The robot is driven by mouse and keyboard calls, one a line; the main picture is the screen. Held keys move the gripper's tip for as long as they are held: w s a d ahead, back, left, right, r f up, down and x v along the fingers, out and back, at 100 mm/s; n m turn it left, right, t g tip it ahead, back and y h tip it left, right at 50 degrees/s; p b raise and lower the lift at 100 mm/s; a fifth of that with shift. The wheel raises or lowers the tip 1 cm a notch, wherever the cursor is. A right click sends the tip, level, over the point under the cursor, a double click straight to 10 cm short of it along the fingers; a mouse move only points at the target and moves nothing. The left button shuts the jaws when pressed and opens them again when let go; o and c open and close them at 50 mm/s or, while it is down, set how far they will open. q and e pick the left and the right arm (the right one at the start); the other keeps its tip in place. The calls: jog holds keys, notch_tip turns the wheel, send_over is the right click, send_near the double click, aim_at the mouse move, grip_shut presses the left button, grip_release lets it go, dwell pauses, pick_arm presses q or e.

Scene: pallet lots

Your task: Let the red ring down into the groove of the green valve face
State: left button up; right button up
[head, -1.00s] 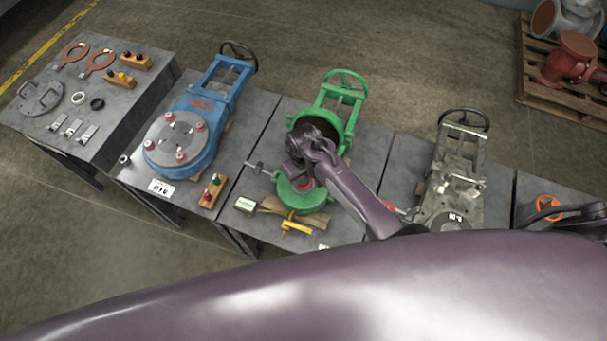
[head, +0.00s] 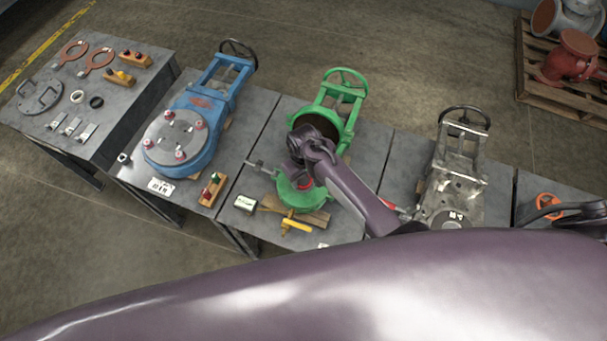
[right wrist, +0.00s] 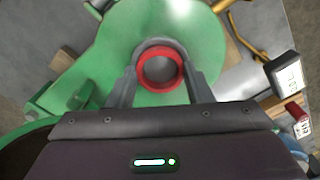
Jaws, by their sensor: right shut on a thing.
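The red ring (right wrist: 160,87) is between the two grey fingers of my right gripper (right wrist: 161,68), which is shut on it. In the right wrist view the ring appears over the round green valve face (right wrist: 110,45). A small part of the ring (head: 305,184) also shows in the head view, below my wrist. The green valve (head: 290,199) lies on the middle bench with its green handwheel at the far end. I cannot tell whether the ring touches the face, and the groove is not clearly seen. My left gripper is not in view.
A yellow-handled tool (head: 297,225) and a small labelled box (head: 245,203) lie near the green valve on the bench. A blue valve (head: 190,135) stands to the left and a grey valve (head: 460,165) to the right.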

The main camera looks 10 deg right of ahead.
jog(key=shift+f, duration=0.25)
jog(key=shift+r, duration=0.1)
dwell(0.4)
jog(key=o, duration=1.1)
jog(key=shift+c, duration=0.2)
notch_tip(320, 180, up, 8)
jog(key=shift+f, duration=0.2)
